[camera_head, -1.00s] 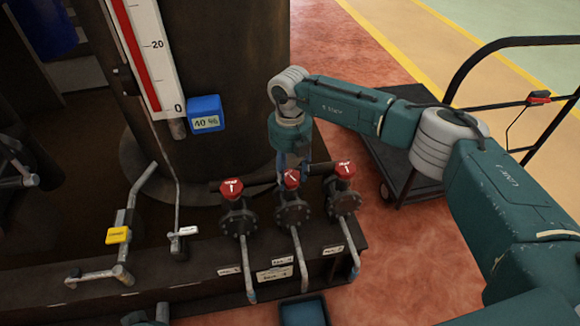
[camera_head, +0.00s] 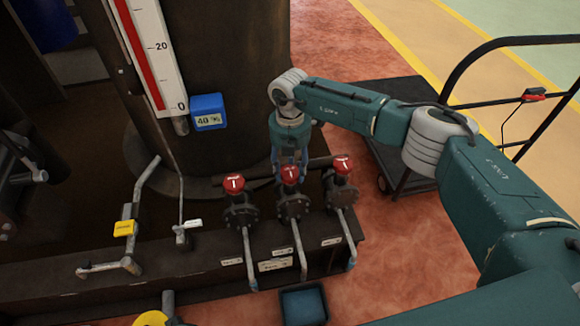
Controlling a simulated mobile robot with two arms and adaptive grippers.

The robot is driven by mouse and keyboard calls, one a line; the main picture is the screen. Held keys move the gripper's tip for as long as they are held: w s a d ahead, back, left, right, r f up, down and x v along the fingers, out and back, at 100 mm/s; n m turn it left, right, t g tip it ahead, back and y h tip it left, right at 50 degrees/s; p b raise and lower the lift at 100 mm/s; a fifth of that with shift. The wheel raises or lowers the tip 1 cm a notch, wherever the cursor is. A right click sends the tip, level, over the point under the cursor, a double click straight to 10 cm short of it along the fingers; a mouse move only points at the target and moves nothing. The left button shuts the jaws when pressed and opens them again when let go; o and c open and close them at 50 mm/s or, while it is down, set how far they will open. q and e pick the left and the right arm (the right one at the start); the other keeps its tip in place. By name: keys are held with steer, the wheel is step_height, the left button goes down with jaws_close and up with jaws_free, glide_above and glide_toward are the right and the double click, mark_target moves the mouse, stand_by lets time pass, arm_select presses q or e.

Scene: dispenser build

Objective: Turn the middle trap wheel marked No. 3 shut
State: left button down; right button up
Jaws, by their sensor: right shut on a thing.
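Three red trap wheels stand in a row on dark flanged valves with angled pipes. The middle wheel (camera_head: 290,174) has a white mark that now points roughly up the picture. My right gripper (camera_head: 289,161) comes down from above and behind, and is shut on this middle wheel. Its fingertips are partly hidden by the wheel. The left wheel (camera_head: 232,184) and the right wheel (camera_head: 344,165) stand free on either side. Small white tags sit below the valves, too small to read. My left gripper is out of view.
A blue gauge box (camera_head: 208,112) reading about 40 % hangs by the tank. Levers with a yellow tag (camera_head: 124,228) stand at left. A dark blue bin (camera_head: 303,304) sits on the floor in front. A black cart (camera_head: 398,150) stands behind my right arm.

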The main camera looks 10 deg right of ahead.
mark_target(290, 171)
steer(key=o, duration=1.2)
steer(key=shift+c, duration=0.2)
steer(key=shift+r, duration=0.1)
step_height(290, 171, up, 12)
